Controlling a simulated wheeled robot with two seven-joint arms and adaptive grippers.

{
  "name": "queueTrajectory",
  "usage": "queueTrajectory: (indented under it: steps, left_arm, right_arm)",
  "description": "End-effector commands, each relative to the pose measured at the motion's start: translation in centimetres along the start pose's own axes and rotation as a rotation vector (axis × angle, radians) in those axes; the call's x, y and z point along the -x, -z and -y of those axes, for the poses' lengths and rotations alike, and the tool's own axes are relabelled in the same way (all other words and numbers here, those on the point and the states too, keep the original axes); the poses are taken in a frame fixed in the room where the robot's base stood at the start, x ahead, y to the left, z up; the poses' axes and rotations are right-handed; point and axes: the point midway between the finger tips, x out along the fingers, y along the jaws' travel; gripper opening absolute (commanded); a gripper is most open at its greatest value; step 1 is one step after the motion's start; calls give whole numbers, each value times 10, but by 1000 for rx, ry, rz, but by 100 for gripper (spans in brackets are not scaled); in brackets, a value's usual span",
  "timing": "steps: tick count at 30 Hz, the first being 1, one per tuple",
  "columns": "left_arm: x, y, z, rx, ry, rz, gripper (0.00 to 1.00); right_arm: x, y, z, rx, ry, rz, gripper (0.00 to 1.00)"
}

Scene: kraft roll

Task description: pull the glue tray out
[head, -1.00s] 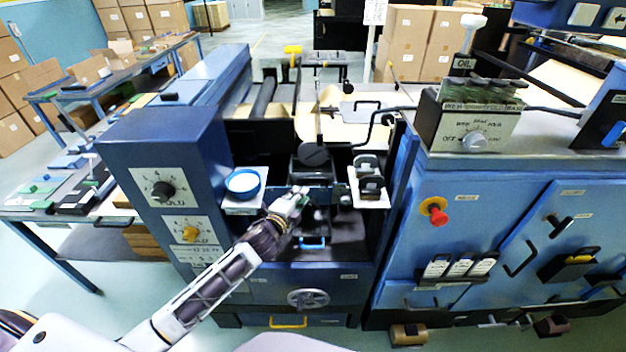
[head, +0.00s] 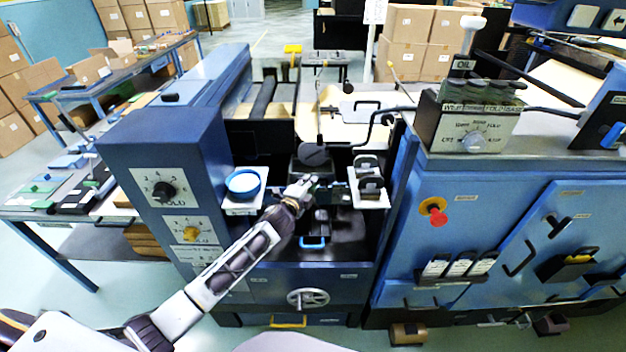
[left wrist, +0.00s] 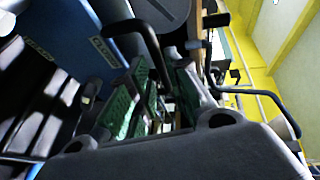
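I take the glue tray to be the dark unit with a blue handle (head: 313,242) low in the machine's open front bay, but no readable label confirms this. My left gripper (head: 318,187) is at the mouth of the bay, above and behind the blue handle, apart from it. In the left wrist view, the left gripper (left wrist: 155,100) shows two fingers with green pads spread apart. A black bent bar (left wrist: 140,32) stands close to the fingers; I cannot tell whether it lies between them. My right gripper is not in view.
A white holder with a blue round dish (head: 243,183) is left of the gripper. Black parts on a white bracket (head: 370,185) are to the right. A handwheel (head: 308,298) and a yellow handle (head: 289,321) are below. A red knob (head: 438,217) is on the right cabinet.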

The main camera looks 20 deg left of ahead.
Motion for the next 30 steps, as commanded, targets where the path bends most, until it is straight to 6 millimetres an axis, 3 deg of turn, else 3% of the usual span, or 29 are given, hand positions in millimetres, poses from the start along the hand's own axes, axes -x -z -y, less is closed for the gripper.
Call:
queueTrajectory:
  steps: [12,27,30]
  left_arm:
    - [-31,0,1,0,1,1,19]
    - [-36,0,0,0,0,-1,19]
    - [-36,0,0,0,0,-1,6]
  right_arm:
    - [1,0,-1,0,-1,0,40]
    - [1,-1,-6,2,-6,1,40]
    - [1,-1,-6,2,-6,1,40]
